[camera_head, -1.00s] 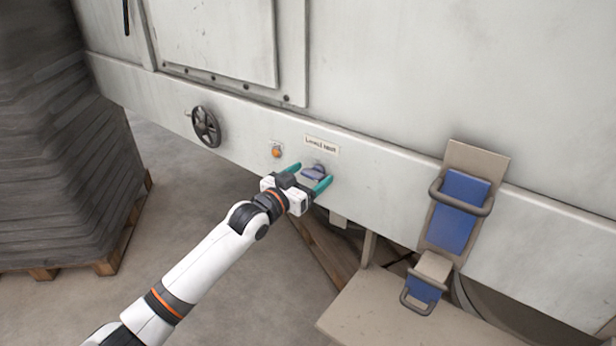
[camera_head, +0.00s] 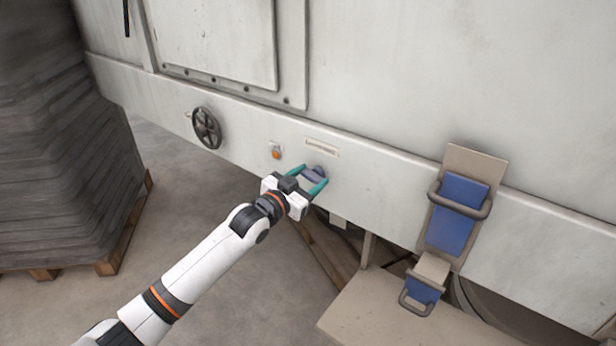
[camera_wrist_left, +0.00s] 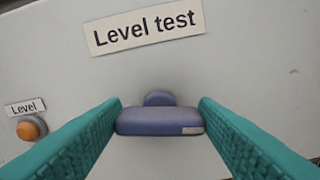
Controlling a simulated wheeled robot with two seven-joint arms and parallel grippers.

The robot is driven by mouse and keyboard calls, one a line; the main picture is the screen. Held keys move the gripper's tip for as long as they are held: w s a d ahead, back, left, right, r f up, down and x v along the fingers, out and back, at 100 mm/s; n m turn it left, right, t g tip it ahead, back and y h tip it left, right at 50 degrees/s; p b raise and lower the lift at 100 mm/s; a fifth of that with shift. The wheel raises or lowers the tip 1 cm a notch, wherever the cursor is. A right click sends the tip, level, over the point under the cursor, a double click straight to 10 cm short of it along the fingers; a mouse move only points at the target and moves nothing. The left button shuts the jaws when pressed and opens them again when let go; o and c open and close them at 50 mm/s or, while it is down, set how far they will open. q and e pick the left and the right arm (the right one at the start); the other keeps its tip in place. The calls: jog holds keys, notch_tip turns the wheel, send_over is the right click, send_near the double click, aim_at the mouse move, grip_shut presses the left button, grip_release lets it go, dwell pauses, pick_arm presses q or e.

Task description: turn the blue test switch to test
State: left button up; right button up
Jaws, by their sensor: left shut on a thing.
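The blue test switch (camera_wrist_left: 160,121) sits on the machine's pale panel below a "Level test" label (camera_wrist_left: 145,25). In the left wrist view its bar lies roughly level, with a small white mark near its right end. In the head view the switch (camera_head: 314,174) is partly covered by my left gripper (camera_head: 315,178). The teal fingers of my left gripper (camera_wrist_left: 160,122) stand at the two ends of the bar, shut on it. My right gripper is not in view.
An orange lamp or button (camera_wrist_left: 31,128) labelled "Level" is left of the switch. A dark handwheel (camera_head: 206,128) is farther left. A blue-and-tan bracket (camera_head: 453,212) with handles is at right. A stacked pallet (camera_head: 60,150) stands at far left.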

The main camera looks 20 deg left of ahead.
pick_arm(q)
jog(key=m+p, duration=0.1)
jog(key=m, duration=0.4)
jog(key=shift+d+m+p, duration=0.1)
jog(key=shift+m+p, duration=0.2)
jog(key=shift+p, duration=0.1)
jog(key=m, duration=0.3)
jog(key=shift+d+f+m+p, duration=0.1)
jog(key=shift+f+m+p, duration=0.05)
jog(key=shift+m+p, duration=0.2)
jog(key=shift+m, duration=0.25)
jog(key=o, duration=1)
jog(key=shift+b+v, duration=0.7)
jog(key=shift+v, duration=5.35)
